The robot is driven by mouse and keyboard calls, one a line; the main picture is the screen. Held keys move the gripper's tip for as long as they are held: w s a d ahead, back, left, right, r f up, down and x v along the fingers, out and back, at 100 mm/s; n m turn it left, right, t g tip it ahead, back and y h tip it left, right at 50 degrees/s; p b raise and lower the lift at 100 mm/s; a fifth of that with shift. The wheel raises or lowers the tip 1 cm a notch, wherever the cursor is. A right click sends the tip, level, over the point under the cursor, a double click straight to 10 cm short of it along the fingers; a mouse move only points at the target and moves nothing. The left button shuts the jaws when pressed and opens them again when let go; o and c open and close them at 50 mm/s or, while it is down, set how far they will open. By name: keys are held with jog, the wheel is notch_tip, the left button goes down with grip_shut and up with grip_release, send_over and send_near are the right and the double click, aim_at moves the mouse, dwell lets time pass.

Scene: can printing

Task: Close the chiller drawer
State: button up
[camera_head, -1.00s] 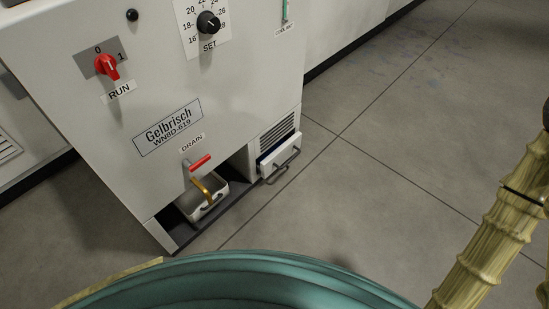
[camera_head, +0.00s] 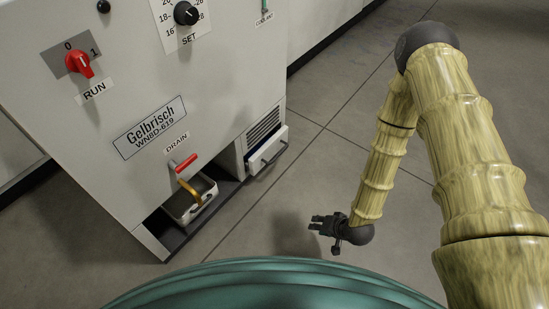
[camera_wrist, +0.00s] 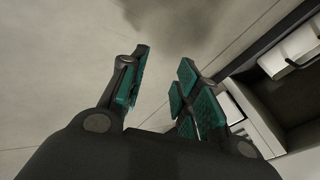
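The chiller (camera_head: 75,140) is a pale grey cabinet at left in the head view. Its drawer (camera_head: 269,151), with a white front and grey bar handle (camera_head: 275,154), sticks out at the lower right below a vent grille. My gripper (camera_head: 317,223) is to the right of and nearer than the drawer, apart from it and pointing left toward the chiller. In the wrist view its teal-padded fingers (camera_wrist: 160,92) are spread with nothing between them. A pale part beside the right fingers there seems to be the drawer, partly hidden.
A metal drain pan (camera_head: 196,204) sits in the low opening left of the drawer, under a brass spout with a red lever (camera_head: 183,163). It appears to show in the wrist view (camera_wrist: 293,50). The floor (camera_head: 330,165) around the gripper is clear.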

jog(key=w+a+m+t+y+b, duration=0.1)
jog(key=w+a+t+y, duration=0.1)
jog(key=w, duration=0.6)
jog(key=w+a+m+t+y+b, duration=0.1)
jog(key=w+a+y, duration=0.15)
jog(key=w, duration=0.45)
jog(key=m+t+y+b, duration=0.1)
jog(key=y+b, duration=0.1)
jog(key=y, duration=0.2)
send_near(279, 155)
jog(key=shift+b+x, duration=2.2)
jog(key=shift+x, duration=3.1)
jog(key=shift+d+f, duration=0.1)
jog(key=shift+f, duration=0.05)
grip_shut()
